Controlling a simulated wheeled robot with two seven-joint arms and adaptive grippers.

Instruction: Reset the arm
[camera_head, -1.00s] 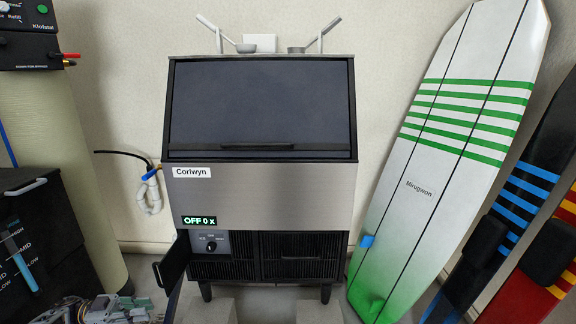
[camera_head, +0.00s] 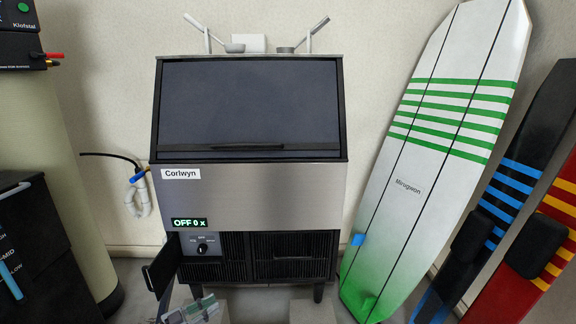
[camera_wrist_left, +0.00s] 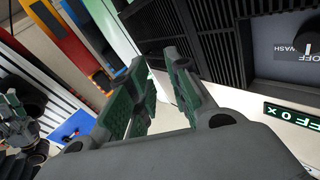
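The ice maker, labelled Corlwyn (camera_head: 270,190), stands against the wall with its dark lid closed. Its display (camera_head: 189,223) reads OFF 0 x. A small black panel door (camera_head: 161,265) stands open at its lower left, showing a control knob (camera_head: 203,248). My left gripper (camera_head: 193,312) is at the bottom edge of the head view, low in front of the machine and partly cut off. In the left wrist view its two green-padded fingers (camera_wrist_left: 162,92) are apart with nothing between them. What looks like my right gripper (camera_wrist_left: 16,122) shows at the left edge of the wrist view.
A white and green surfboard (camera_head: 420,170) leans on the wall to the right, beside darker striped boards (camera_head: 490,215). A beige cylinder (camera_head: 50,150) and a black box (camera_head: 45,255) stand at the left. Two scoops (camera_head: 235,47) (camera_head: 287,49) show on top.

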